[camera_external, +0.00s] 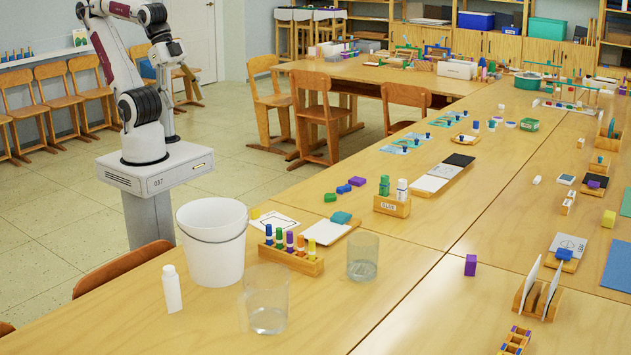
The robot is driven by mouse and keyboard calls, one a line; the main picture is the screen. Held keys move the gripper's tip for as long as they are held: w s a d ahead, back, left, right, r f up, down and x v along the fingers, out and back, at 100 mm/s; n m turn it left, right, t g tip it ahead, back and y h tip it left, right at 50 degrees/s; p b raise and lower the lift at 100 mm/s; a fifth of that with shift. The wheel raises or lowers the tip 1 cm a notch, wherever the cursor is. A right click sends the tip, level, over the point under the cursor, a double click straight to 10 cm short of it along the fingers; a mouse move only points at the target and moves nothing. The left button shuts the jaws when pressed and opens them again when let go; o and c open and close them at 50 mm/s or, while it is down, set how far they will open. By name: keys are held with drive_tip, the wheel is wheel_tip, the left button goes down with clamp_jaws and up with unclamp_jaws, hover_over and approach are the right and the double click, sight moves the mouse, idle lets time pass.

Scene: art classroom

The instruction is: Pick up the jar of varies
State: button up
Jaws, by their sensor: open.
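I cannot tell which thing is the jar of varies; no such label is readable. Two clear glass jars stand upright on the near table (400,285): a front jar (267,318) and a back jar (362,268), each with something clear low inside. A white bottle (172,290) stands left of the front jar. A wooden holder (391,206) carries a green-capped bottle (384,187) and a white bottle (402,190). My gripper (168,126) hangs at the far left behind my arm, open, small and partly hidden. It is well away from the jars, with nothing seen in it.
A white bucket (212,245) stands between my base and the jars. A wooden rack (290,260) of colored-cap bottles sits close behind the front jar. A purple block (470,265) and card holder (538,298) are at right. The table between the back jar and purple block is clear.

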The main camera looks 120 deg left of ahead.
drive_tip(key=w+a+f+t, duration=0.1)
drive_tip(key=w+t, duration=0.1)
drive_tip(key=w, duration=1.5)
drive_tip(key=w+a+f+t, duration=0.1)
drive_tip(key=w+f+t, duration=0.1)
drive_tip(key=w, duration=1.5)
drive_tip(key=w+d+f+m+t+h, duration=0.1)
drive_tip(key=w+f+t, duration=0.3)
drive_tip(key=w+f, duration=1.4)
wheel_tip(320, 180, down, 2)
drive_tip(key=shift+w+d+f, duration=0.25)
drive_tip(key=shift+w+d, duration=0.05)
drive_tip(key=shift+w, duration=0.1)
drive_tip(key=shift+x, duration=1.3)
